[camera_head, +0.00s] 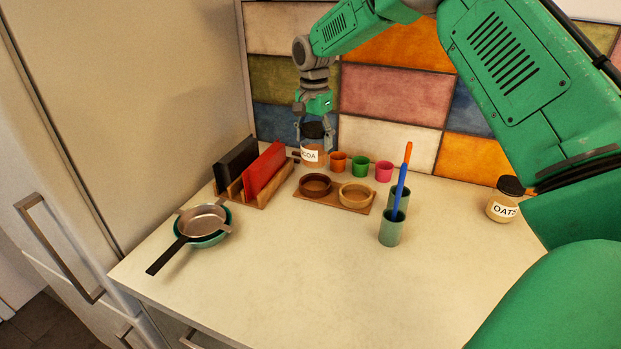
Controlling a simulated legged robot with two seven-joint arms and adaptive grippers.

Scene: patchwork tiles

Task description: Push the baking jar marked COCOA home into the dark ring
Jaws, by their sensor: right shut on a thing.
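The baking jar marked COCOA (312,155) has a dark lid and a white label, of which "COA" shows. My right gripper (315,130) reaches down from above and is shut on the jar at its lid. The jar looks upright. The dark ring (316,193) is a brown round holder on the left of a wooden board (337,204). The jar's lower end shows just above and behind the dark ring's rim in the picture; I cannot tell its exact height or how far behind it is. My left gripper is not in view.
A light ring (355,196) shares the board. Orange (338,162), green (359,167) and pink (383,171) cups stand behind. A rack with black and red boards (264,170) is left. Pans (202,222), green cups with utensils (390,234) and an OATS jar (502,208) stand around; the front counter is clear.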

